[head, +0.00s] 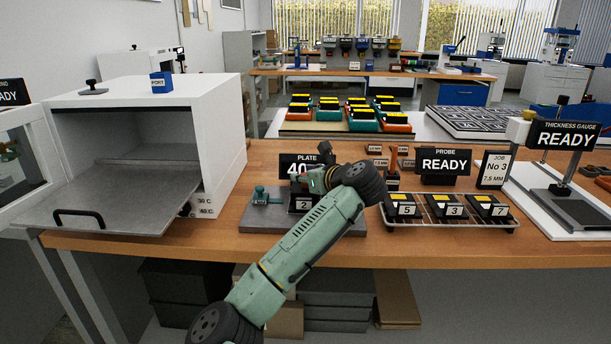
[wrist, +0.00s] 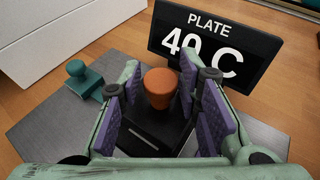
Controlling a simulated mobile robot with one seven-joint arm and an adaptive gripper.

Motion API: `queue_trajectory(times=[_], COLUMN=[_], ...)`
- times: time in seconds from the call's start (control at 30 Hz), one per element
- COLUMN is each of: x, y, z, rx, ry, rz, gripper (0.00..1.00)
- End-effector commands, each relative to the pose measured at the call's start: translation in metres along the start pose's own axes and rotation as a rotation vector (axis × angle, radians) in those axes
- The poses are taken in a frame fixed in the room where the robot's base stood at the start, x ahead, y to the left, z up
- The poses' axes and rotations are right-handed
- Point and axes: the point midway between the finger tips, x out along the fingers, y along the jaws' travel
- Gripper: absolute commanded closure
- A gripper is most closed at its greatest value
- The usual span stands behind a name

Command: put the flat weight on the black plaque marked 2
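A black plaque (head: 303,204) with a white 2 label lies on the grey metal plate (head: 262,222). In the wrist view a black block (wrist: 150,132) lies below an orange knob (wrist: 160,88); whether the knob rests on it or hangs above is unclear. A teal piece with a round knob and low base (head: 260,194), also in the wrist view (wrist: 84,80), stands left on the plate. Which piece is the flat weight is not marked legibly. My gripper (wrist: 166,100) is open, its purple-padded fingers either side of the orange knob, with small gaps visible.
The "PLATE 40 C" sign (wrist: 212,45) stands close behind my gripper. A white oven (head: 222,140) with its shelf out is left. A tray (head: 452,226) of plaques 5, 3, 7 is right. The thickness gauge (head: 560,190) is far right.

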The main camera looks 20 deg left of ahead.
Motion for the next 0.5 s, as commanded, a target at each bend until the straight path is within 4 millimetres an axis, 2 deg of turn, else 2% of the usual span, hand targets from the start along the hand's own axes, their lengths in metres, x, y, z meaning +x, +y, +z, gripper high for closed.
queue_trajectory(times=[0.13, 0.5], x=[-0.0001, -0.0035], y=[0.0000, -0.0004], z=[0.0001, 0.0021], rx=[0.000, 0.000], ry=[0.000, -0.001], rz=[0.000, -0.001], gripper=[0.57, 0.57])
